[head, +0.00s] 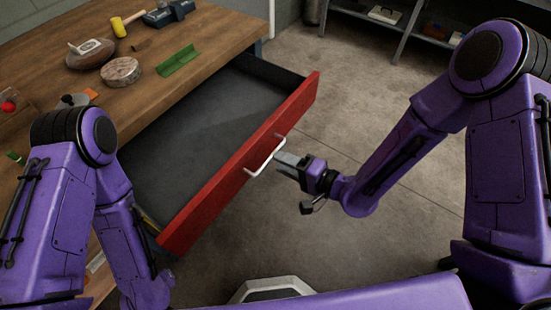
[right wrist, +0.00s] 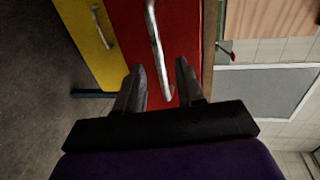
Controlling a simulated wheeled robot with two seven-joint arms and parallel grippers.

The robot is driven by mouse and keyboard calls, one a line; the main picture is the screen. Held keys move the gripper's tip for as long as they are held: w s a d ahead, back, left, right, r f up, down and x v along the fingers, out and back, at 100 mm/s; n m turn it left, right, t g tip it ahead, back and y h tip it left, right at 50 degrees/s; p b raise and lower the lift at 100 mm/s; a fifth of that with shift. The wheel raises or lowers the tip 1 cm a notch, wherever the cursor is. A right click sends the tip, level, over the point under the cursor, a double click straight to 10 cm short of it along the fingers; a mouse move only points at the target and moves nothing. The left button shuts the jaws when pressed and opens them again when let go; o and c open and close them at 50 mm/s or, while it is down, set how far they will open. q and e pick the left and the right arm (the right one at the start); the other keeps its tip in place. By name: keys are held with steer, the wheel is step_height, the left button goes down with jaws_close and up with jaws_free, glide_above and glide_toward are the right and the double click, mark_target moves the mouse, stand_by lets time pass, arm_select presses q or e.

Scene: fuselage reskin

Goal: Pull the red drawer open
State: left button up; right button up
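The red drawer (head: 240,165) is pulled well out from under the wooden workbench, and its dark grey inside looks empty. Its pale bar handle (head: 265,159) is on the red front. My right gripper (head: 282,163) is close to the handle, on the floor side of the front. In the right wrist view the two fingers of my right gripper (right wrist: 160,76) are spread apart. The handle (right wrist: 155,40) runs down the red front (right wrist: 185,30) and its lower end shows between the fingers; I cannot see contact. My left arm is at the left; its gripper is hidden or out of frame.
A yellow drawer front (right wrist: 85,25) is beside the red one in the right wrist view. The floor (head: 400,215) right of the drawer is clear.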

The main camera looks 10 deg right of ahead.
steer(key=v, duration=0.7)
steer(key=shift+s+d, duration=0.15)
steer(key=shift+s, duration=0.05)
steer(key=d+f+g+h, duration=0.1)
steer(key=d+f+h, duration=0.9)
steer(key=f, duration=0.1)
steer(key=s+d+f+g+h, duration=0.2)
steer(key=s+d+f+g, duration=0.1)
steer(key=s, duration=0.5)
steer(key=s+d+f+n+g+h, duration=0.1)
steer(key=s+d+f+g+h, duration=0.2)
steer(key=s+f, duration=0.4)
steer(key=shift+s+d, duration=0.85)
steer(key=shift+s, duration=0.25)
